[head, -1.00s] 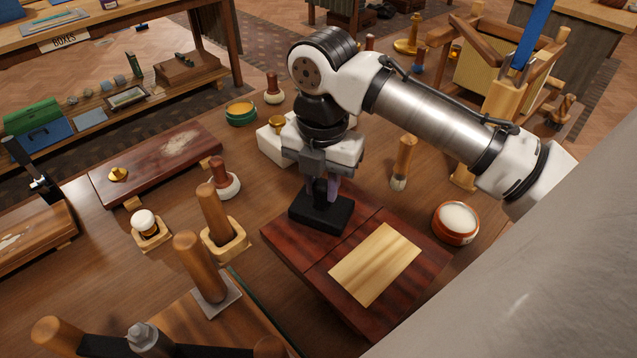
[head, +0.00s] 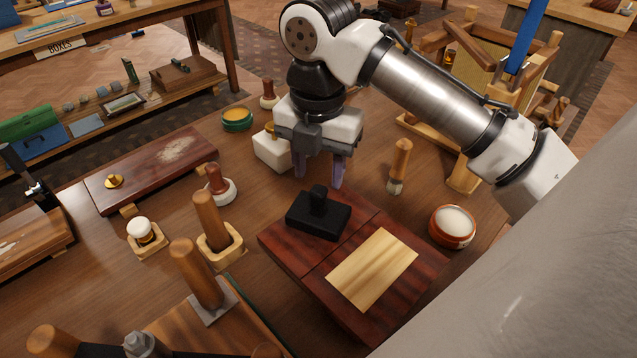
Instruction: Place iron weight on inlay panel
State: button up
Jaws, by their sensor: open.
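The black iron weight (head: 318,219), a block with an upright knob handle, sits on the far left part of the dark red wooden panel (head: 400,308). A pale yellow wood inlay (head: 373,268) is set in the panel's right part, and the weight stands apart from it, up and to the left. My gripper (head: 319,180) is open and empty above the weight, its two purple-grey fingers pointing down, clear of the handle.
A white block (head: 272,152) stands behind my gripper. A brush (head: 399,166) and a round tub of white stuff (head: 452,227) stand to the right. Wooden-handled tools (head: 211,222) and a reddish board (head: 155,170) fill the left. Some bare tabletop shows between them.

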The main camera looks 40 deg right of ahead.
notch_tip(320, 180, up, 7)
jog(key=shift+r, duration=0.15)
dwell(0.5)
